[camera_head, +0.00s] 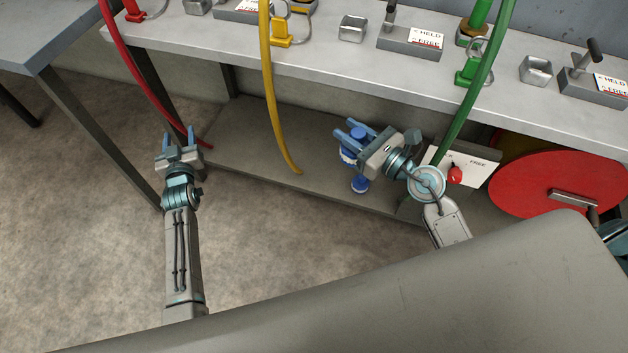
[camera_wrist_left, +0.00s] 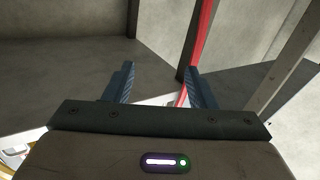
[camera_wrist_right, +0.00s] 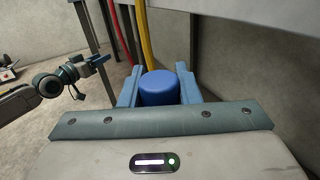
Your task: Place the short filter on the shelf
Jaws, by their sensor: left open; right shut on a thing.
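My right gripper (camera_head: 350,136) is shut on a blue filter (camera_wrist_right: 168,88), whose round blue end shows between the fingers in the right wrist view. In the head view this filter (camera_head: 348,156) shows a pale band and sits over the low shelf (camera_head: 235,135) under the bench. I cannot tell whether it touches the shelf. Another blue round part (camera_head: 360,184) shows just below it; I cannot tell whether it is a separate filter. My left gripper (camera_head: 178,141) is open and empty, left of the shelf. Its spread fingers show in the left wrist view (camera_wrist_left: 158,88).
A red hose (camera_head: 135,75), a yellow hose (camera_head: 267,90) and a green hose (camera_head: 478,95) hang before the bench (camera_head: 330,60). A large red disc (camera_head: 535,180) and a sign panel (camera_head: 475,163) stand right of my right gripper. Floor around my left arm is clear.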

